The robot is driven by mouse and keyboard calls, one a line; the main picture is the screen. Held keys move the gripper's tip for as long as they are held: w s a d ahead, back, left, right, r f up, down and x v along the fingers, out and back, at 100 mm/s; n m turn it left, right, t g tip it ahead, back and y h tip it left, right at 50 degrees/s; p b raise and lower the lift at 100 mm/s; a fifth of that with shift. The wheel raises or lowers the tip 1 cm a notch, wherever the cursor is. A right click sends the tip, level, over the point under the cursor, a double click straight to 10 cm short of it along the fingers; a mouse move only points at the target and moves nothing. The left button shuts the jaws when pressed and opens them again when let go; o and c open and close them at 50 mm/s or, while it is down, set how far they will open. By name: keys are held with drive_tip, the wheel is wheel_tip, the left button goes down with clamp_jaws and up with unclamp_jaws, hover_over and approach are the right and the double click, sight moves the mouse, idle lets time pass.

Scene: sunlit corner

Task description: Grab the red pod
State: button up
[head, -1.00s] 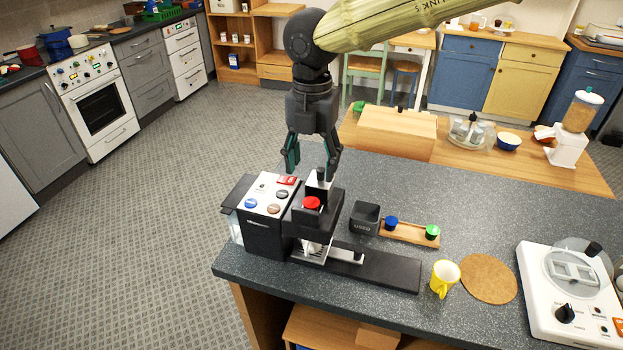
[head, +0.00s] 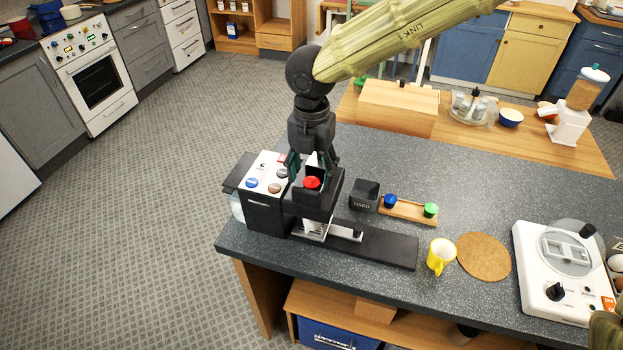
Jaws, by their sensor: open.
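The red pod (head: 312,183) sits in the top of the black coffee machine (head: 265,211) on the dark counter. My gripper (head: 312,174) is open and points down over the top of the machine, right at the red pod in the picture. Its fingers lie just behind or around the pod; I cannot tell whether they touch it. Part of the machine's top behind the pod is hidden by the gripper.
A black used-pod bin (head: 364,195) and a wooden tray (head: 410,211) with a blue pod (head: 390,201) and a green pod (head: 430,210) stand right of the machine. A yellow mug (head: 441,256), cork mat (head: 484,257) and white appliance (head: 560,270) are farther right.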

drive_tip(key=shift+s+f, duration=0.45)
drive_tip(key=shift+s, duration=0.25)
drive_tip(key=shift+w+f, duration=0.45)
drive_tip(key=shift+w, duration=0.05)
drive_tip(key=shift+s+r, duration=0.2)
drive_tip(key=shift+s, duration=0.15)
drive_tip(key=c, duration=0.7)
drive_tip(key=shift+w+f, duration=0.1)
drive_tip(key=shift+w, duration=0.05)
drive_tip(key=shift+c, duration=0.4)
